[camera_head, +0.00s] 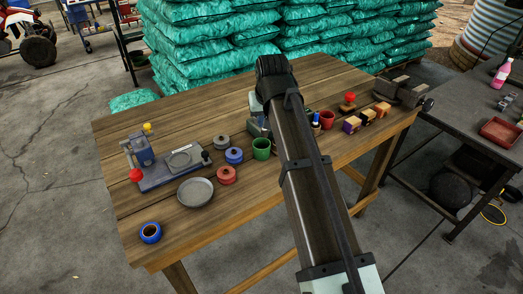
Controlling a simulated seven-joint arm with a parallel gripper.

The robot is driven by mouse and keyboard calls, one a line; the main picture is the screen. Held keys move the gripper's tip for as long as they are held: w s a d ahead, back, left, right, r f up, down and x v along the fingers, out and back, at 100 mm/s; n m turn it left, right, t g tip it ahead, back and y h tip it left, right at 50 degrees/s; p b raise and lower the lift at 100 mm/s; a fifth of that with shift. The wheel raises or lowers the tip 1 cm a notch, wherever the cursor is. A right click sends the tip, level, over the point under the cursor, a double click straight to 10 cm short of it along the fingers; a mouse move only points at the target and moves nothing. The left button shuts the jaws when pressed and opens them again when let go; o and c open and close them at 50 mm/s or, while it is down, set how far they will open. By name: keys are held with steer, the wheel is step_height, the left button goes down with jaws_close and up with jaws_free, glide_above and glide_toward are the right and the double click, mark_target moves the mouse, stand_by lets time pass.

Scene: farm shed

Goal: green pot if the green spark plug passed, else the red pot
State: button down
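A green pot (261,149) stands upright near the middle of the wooden table, just left of my arm. A red pot (327,120) stands right of my arm. I cannot make out a green spark plug. A small upright blue-topped piece (316,121) stands beside the red pot, partly behind my arm. A grey device (172,172) at the left has a yellow ball on top and a red ball at its front corner; I cannot tell a test result from it. My gripper (256,127) is mostly hidden behind my arm, and its fingers do not show clearly.
Grey (222,142), blue (234,156) and red (227,176) round lidded pieces stand left of the green pot. A grey dish (195,193) and blue ring (150,233) lie nearer. Coloured wooden blocks (368,116), a red-knobbed block (349,103) and a vise (403,92) are at right.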

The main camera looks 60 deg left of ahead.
steer(key=shift+f, duration=0.8)
steer(key=c, duration=1)
jaws_free()
steer(key=v, duration=1.4)
steer(key=shift+f, duration=0.15)
